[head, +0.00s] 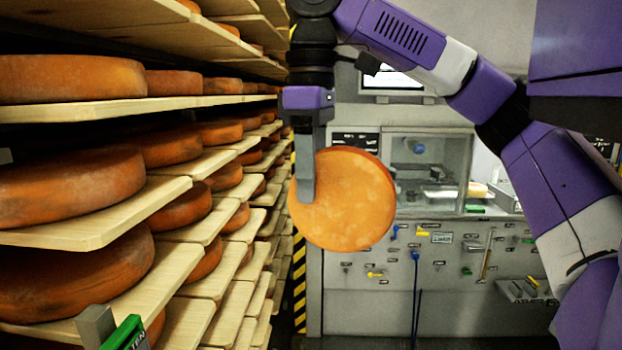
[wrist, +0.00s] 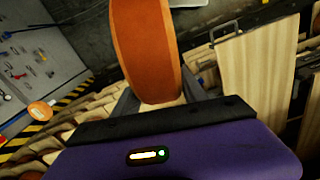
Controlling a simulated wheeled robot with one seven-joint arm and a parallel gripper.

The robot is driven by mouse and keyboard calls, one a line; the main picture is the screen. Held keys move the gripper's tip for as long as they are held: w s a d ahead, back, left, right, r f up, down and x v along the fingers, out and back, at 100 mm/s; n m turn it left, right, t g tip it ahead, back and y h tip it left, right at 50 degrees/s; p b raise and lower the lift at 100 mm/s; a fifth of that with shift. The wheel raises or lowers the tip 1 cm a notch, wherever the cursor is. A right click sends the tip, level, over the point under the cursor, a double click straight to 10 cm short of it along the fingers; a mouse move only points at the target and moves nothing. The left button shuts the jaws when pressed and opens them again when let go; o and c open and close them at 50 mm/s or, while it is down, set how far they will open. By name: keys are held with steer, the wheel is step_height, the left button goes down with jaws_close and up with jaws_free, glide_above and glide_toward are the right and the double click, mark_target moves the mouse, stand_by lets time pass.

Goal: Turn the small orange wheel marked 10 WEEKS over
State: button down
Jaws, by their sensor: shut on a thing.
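A small orange cheese wheel (head: 352,205) hangs in the air in the head view, right of the shelves, with one flat face turned toward the camera. I can read no marking on that face. My gripper (head: 307,190) points down and is shut on the wheel near its left edge, one finger lying across the face. The other finger is hidden behind the wheel. In the wrist view the wheel (wrist: 145,50) stands on edge between the fingers, its orange rim toward the camera.
Wooden shelves (head: 95,229) with several large orange wheels (head: 68,186) fill the left side. A grey machine cabinet (head: 440,262) with a tool panel stands behind the held wheel. Black and yellow striping (head: 299,275) runs up beside the shelves. A green-topped object (head: 125,333) is at the bottom left.

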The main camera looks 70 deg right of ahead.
steer(key=shift+w+d+m, duration=0.1)
steer(key=shift+d+m, duration=0.35)
steer(key=shift+m, duration=0.75)
steer(key=y, duration=0.3)
steer(key=d+y, duration=0.1)
steer(key=y, duration=0.1)
steer(key=shift+d+f+y, duration=0.15)
steer(key=shift+d+y, duration=0.05)
steer(key=shift+y, duration=0.2)
steer(key=y, duration=0.4)
steer(key=d+f+y, duration=0.1)
steer(key=y, duration=0.3)
steer(key=f+t+y, duration=0.1)
steer(key=y, duration=0.3)
steer(key=shift+d+f, duration=0.15)
steer(key=shift+d, duration=0.05)
